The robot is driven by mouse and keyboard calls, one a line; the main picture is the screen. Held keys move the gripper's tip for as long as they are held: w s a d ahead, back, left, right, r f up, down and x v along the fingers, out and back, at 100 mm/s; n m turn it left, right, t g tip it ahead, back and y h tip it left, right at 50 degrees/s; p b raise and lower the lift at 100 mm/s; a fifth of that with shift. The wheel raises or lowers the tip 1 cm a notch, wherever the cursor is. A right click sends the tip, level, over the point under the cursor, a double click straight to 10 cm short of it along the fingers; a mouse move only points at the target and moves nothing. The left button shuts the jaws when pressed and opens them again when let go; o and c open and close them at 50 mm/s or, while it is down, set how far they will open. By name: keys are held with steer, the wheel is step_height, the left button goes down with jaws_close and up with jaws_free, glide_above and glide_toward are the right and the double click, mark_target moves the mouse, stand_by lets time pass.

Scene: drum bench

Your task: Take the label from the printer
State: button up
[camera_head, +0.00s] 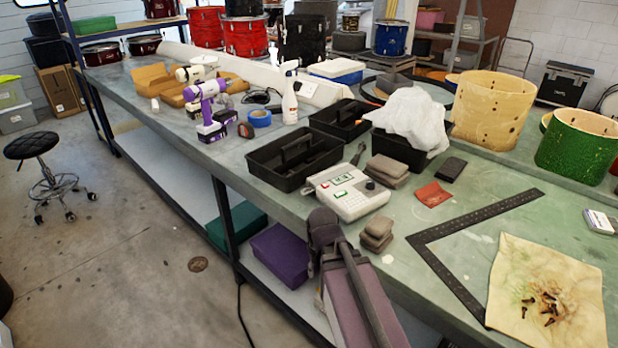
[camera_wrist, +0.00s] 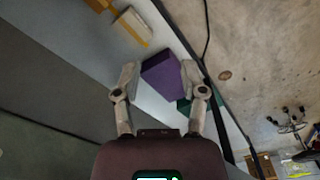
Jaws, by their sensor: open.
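A white desktop device (camera_head: 346,192) with a small screen, green and red marks and a dark knob stands near the front edge of the bench in the head view. It looks like the label printer. I cannot make out a label on it. My gripper (camera_wrist: 160,75) shows in the wrist view with its two fingers spread and nothing between them. It points down past the bench towards the lower shelf and floor. The printer is not in the wrist view. In the head view my arm rises in front of the bench, just below the printer, and the fingers cannot be made out.
A black open tray (camera_head: 265,172) is left of the printer. Grey-brown blocks (camera_head: 376,236) and a red sandpaper piece (camera_head: 433,194) lie to its right, with a black square (camera_head: 455,231) beyond. A purple box (camera_head: 281,252) sits on the lower shelf; it also shows in the wrist view (camera_wrist: 163,78).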

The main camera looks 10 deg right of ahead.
step_height(320, 180, up, 14)
steer(key=w+p, duration=0.2)
steer(key=p, duration=1.1)
step_height(320, 180, up, 8)
steer(key=n+p, duration=0.8)
steer(key=n, duration=1.3)
glide_above(306, 190)
steer(key=shift+s, duration=0.1)
steer(key=shift+f+b, duration=0.25)
steer(key=shift+b, duration=0.15)
step_height(306, 190, down, 10)
steer(key=b, duration=0.9)
steer(key=shift+r, duration=0.2)
steer(key=shift+b, duration=0.3)
steer(key=shift+c, duration=0.2)
steer(key=c, duration=0.5)
